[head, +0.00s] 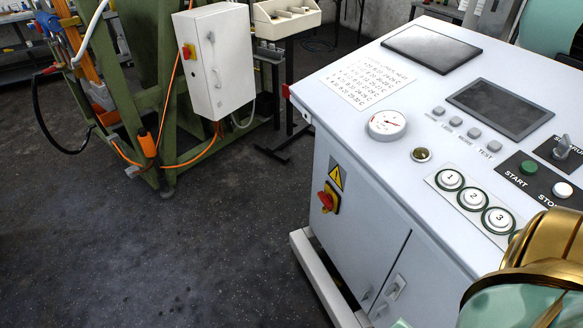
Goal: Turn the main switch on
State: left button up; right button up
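A red and yellow rotary switch (328,199) is on the side panel of the white control console (365,225), under a yellow warning triangle (336,177). Nothing touches either switch. Gold and pale green parts at the lower right look like my arm; no gripper fingers show. Neither gripper is in view.
The console top holds a gauge (387,124), a dark screen (499,108), numbered buttons (472,198), a green START button (528,167) and a grey knob (562,147). A pale rail (322,283) runs along the console's foot. The dark floor (200,245) to the left is clear.

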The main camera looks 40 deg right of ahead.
aim_at(327, 199)
jog(key=i, duration=2.6)
jog(key=i+z, duration=0.1)
jog(key=z, duration=0.35)
jog(key=i+z, duration=0.1)
jog(key=z, duration=0.35)
jog(key=i+j+z, duration=0.1)
jog(key=z, duration=0.35)
jog(key=j+z, duration=0.1)
jog(key=z, duration=0.35)
jog(key=i+j+z, duration=0.1)
jog(key=z, duration=0.35)
